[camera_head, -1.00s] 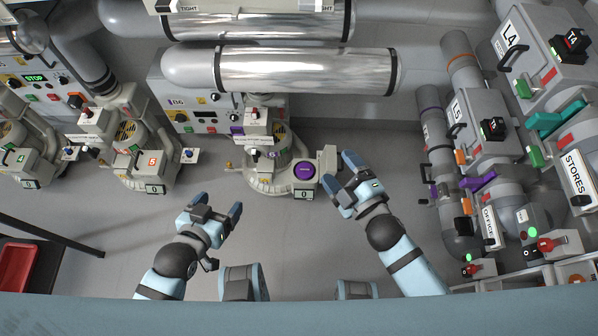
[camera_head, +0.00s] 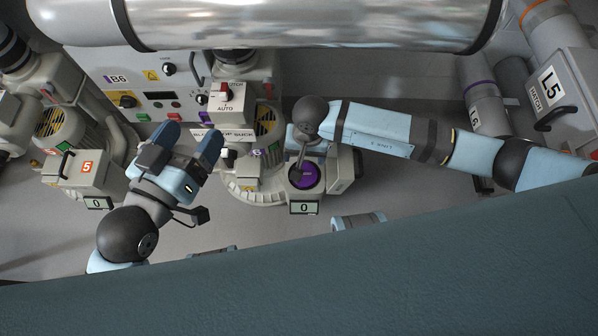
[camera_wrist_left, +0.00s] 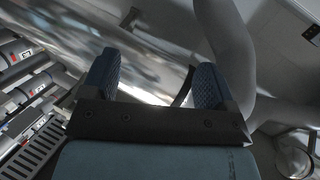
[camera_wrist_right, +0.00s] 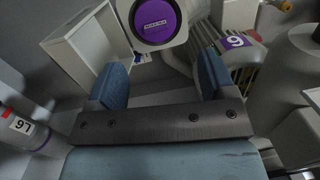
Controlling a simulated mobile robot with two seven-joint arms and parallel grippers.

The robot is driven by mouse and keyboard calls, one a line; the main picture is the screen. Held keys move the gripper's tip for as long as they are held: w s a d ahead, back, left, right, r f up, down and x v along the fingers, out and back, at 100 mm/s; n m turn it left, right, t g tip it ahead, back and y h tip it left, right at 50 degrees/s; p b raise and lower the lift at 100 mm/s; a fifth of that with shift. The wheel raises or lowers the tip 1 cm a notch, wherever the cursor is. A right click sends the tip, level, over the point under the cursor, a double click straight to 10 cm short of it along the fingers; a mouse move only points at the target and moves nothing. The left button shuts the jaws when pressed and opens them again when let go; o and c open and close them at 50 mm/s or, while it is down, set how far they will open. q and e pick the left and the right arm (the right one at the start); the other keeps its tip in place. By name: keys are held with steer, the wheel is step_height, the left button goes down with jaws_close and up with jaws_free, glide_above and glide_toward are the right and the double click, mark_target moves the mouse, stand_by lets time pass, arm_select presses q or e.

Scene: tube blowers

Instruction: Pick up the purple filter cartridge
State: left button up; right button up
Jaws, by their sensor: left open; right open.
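The purple filter cartridge (camera_head: 306,176) shows as a round purple face in a white housing on the blower, above a small display reading 0. My right wrist partly covers it in the head view. It also shows in the right wrist view (camera_wrist_right: 158,20), top centre, ahead of the fingers of my right gripper (camera_wrist_right: 163,82), which are open and empty with a gap to the cartridge. My left gripper (camera_head: 195,142) is open and empty to the left of the blower, and its fingers also show in the left wrist view (camera_wrist_left: 160,82).
The blower numbered 5 (camera_head: 85,168) stands at the left. The B6 control panel (camera_head: 150,90) and a large shiny pipe (camera_head: 310,20) are behind.

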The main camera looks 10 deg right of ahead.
steer(key=w+d+f, duration=0.2)
steer(key=b, duration=0.3)
glide_above(306, 171)
steer(key=shift+n+h, duration=0.3)
steer(key=shift+h, duration=0.1)
step_height(306, 171, down, 6)
steer(key=shift+d+f, duration=0.1)
steer(key=shift+d, duration=0.05)
steer(key=shift+w+f, duration=0.1)
steer(key=shift+f, duration=0.4)
steer(key=shift+f+b, duration=0.35)
steer(key=shift+b, duration=0.15)
steer(key=f+b, duration=0.1)
steer(key=f, duration=0.1)
steer(key=f+b, duration=0.1)
steer(key=shift+a+f+b, duration=0.3)
steer(key=shift+f, duration=0.45)
steer(key=shift+c, duration=0.9)
arm_select(q)
steer(key=w+m, duration=0.1)
steer(key=w+a+m+t, duration=0.1)
steer(key=w+f+m, duration=0.1)
steer(key=shift+a+m+t+h, duration=0.3)
steer(key=shift+m+t, duration=0.1)
arm_select(e)
steer(key=c, duration=1.2)
